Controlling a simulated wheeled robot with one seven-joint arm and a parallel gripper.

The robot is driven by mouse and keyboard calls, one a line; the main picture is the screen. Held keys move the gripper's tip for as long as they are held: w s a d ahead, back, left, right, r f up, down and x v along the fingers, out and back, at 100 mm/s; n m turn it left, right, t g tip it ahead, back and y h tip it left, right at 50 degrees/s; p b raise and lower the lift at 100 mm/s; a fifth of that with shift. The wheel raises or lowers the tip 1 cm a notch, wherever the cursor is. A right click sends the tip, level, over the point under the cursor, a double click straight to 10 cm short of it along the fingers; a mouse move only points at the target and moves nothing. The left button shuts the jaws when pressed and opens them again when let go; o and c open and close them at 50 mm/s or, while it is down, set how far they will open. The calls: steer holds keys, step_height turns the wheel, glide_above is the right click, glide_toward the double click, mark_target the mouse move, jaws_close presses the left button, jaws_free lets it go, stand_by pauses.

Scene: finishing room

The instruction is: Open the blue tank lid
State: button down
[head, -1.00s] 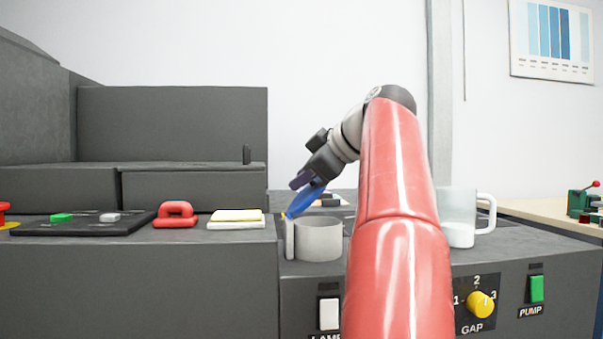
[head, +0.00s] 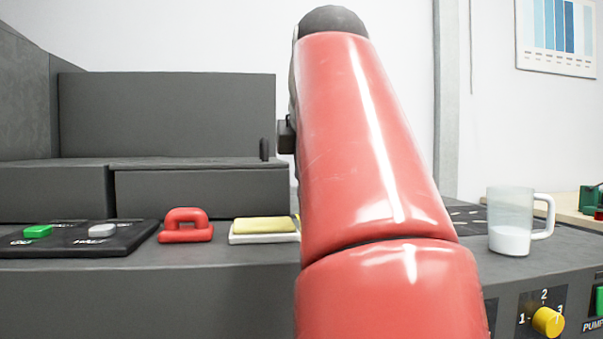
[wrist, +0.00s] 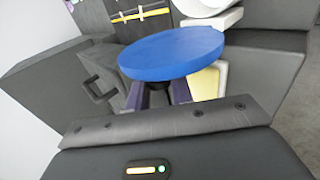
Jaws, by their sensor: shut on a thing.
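The blue tank lid (wrist: 172,52) fills the middle of the wrist view as a flat round disc. My gripper (wrist: 163,94) is shut on it, with its dark purple fingers just below the disc and their tips partly hidden by it. A pale round thing (wrist: 203,6) behind the lid at the top edge may be the tank; it is cut off. In the head view my red arm covers the tank, the lid and the gripper, so I cannot tell there how far the lid is tilted.
On the dark bench in the head view are a red handle (head: 186,226), a yellow-topped pad (head: 264,226) and a button panel (head: 75,239). A clear mug (head: 511,220) stands right of my arm. A yellow knob (head: 548,321) is on the front panel.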

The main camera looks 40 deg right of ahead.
steer(key=shift+w+a+f, duration=0.25)
steer(key=shift+a+f, duration=0.05)
steer(key=shift+a, duration=0.1)
steer(key=c, duration=1.3)
jaws_free()
steer(key=shift+o, duration=0.2)
steer(key=p+v, duration=0.2)
steer(key=v, duration=0.5)
steer(key=shift+s+r, duration=0.2)
steer(key=shift+r, duration=0.1)
steer(key=shift+a, duration=0.15)
